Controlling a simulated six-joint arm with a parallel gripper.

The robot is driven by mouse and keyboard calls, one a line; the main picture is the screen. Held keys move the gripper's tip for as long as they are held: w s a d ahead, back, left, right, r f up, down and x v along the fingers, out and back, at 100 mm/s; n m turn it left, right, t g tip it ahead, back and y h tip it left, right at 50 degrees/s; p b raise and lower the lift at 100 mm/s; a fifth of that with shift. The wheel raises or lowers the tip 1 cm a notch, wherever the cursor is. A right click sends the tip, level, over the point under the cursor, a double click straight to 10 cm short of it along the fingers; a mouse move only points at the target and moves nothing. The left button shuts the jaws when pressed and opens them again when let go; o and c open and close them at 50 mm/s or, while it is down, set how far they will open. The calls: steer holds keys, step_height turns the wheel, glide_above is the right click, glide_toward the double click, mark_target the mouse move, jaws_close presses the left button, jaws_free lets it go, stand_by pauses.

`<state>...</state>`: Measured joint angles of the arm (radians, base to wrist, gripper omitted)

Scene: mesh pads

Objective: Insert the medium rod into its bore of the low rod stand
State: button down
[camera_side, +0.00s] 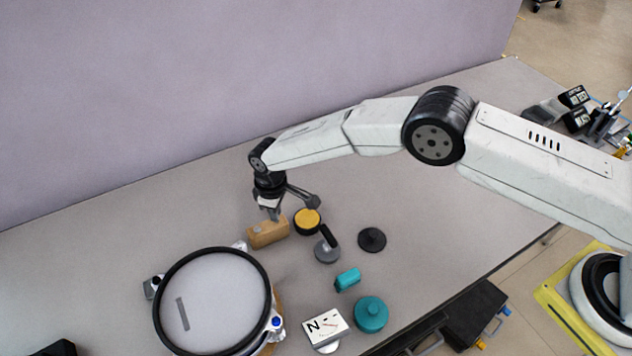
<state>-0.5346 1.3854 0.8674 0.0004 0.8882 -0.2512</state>
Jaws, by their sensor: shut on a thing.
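My gripper (273,212) points down near the middle of the table, close above the tan block (266,235). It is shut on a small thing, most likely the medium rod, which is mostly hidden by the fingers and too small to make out. The tan block lies on the table and could be the low rod stand; its bores cannot be made out clearly. From this view I cannot tell whether the held thing touches the block or is apart from it.
A yellow-topped round piece (307,220) and a grey disc (327,254) with a black bar sit right of the gripper. A dark disc (371,239), teal pieces (370,314), a white lettered box (325,327) and a large black-rimmed round pan (215,295) stand around.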

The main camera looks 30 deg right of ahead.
steer(key=c, duration=0.6)
jaws_free()
steer(key=shift+r, duration=0.15)
steer(key=shift+r, duration=3.75)
